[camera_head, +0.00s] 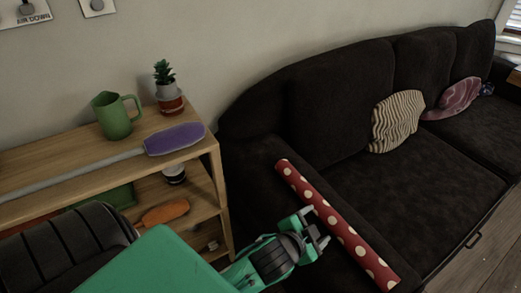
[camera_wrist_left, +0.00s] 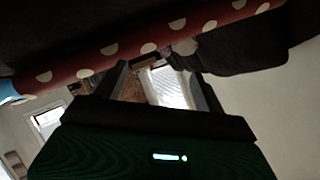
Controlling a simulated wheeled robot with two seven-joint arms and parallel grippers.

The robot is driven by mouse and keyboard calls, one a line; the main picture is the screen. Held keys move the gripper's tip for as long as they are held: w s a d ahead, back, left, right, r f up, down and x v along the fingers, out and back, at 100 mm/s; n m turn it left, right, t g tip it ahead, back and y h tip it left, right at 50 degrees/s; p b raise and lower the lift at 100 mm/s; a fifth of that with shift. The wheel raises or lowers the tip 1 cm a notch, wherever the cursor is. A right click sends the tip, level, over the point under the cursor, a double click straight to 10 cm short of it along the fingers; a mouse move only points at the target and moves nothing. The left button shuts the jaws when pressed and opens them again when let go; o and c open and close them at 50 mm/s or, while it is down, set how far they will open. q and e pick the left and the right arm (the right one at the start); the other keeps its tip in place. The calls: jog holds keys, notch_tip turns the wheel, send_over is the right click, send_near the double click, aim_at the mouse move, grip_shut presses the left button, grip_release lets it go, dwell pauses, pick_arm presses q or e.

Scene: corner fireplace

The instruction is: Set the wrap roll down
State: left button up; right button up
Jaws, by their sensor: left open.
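The wrap roll (camera_head: 338,228) is a long red tube with cream dots. It lies slanted across the arm and seat edge of the dark sofa (camera_head: 410,190). My left gripper (camera_head: 318,232) is at the roll's near left side, around its middle, with its fingers open. In the left wrist view the roll (camera_wrist_left: 120,55) crosses the top of the picture just beyond the two spread fingers (camera_wrist_left: 158,82). No part of the roll shows clamped between them. My right gripper is not in view.
A wooden shelf (camera_head: 215,165) at left holds a green pitcher (camera_head: 116,115), a potted plant (camera_head: 168,92) and a purple-headed long item (camera_head: 174,139). Striped (camera_head: 397,121) and pink (camera_head: 455,99) cushions sit on the sofa. Its middle seat is clear.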

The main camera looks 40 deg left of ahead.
pick_arm(q)
jog(key=s+a+f+n+g, duration=0.2)
jog(key=s+f+g, duration=0.2)
jog(key=s, duration=0.5)
jog(key=s+a+f+n+g, duration=0.2)
jog(key=s+f+g, duration=0.3)
jog(key=s, duration=0.5)
notch_tip(320, 180, down, 2)
jog(key=shift+f+n, duration=0.25)
jog(key=shift+n, duration=0.45)
jog(key=shift+w+a, duration=0.1)
